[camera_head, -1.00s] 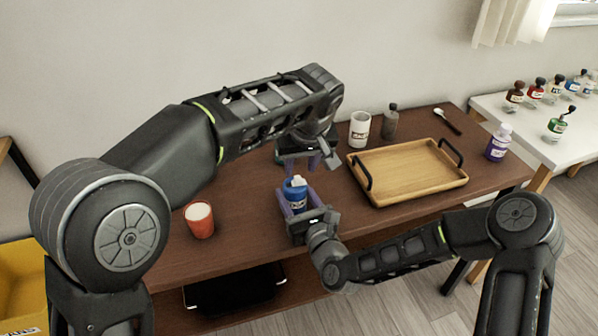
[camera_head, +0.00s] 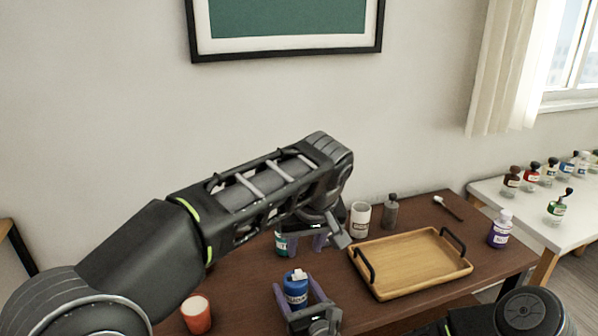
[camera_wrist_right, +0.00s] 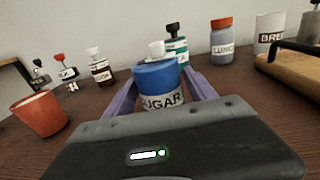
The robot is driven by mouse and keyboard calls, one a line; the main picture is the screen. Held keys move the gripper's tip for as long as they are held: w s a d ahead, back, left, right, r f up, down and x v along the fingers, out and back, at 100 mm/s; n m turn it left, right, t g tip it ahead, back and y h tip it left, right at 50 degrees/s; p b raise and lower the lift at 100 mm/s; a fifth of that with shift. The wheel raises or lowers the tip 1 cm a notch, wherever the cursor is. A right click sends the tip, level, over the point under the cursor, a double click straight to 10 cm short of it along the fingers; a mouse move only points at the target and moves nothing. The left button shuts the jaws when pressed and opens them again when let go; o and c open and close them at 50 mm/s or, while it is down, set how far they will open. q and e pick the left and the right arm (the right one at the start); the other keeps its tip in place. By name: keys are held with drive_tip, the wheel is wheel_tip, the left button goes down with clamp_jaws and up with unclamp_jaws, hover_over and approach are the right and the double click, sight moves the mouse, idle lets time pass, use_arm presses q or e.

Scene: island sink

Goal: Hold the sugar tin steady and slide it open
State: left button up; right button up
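The sugar tin (camera_head: 296,292) stands upright on the brown table, with a blue top and a white knob. Its SUGAR label shows in the right wrist view (camera_wrist_right: 162,97), and the blue top appears closed on the body. My right gripper (camera_head: 303,292) is low at the tin's near side, one purple finger on each side of it. The fingers look spread, and I cannot tell whether they touch the tin. My left gripper (camera_head: 307,243) is behind the tin, its purple fingers apart and apparently empty, partly hidden by its own wrist.
A teal-labelled bottle (camera_head: 281,243) stands behind the tin, close to my left gripper. An orange cup (camera_head: 196,314) is at left. A wooden tray (camera_head: 412,262), a white canister (camera_head: 359,219), a grey bottle (camera_head: 390,212) and a purple bottle (camera_head: 500,229) stand to the right.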

drive_tip(key=shift+o, duration=1.1)
drive_tip(key=v, duration=1.2)
drive_tip(key=shift+f, duration=0.15)
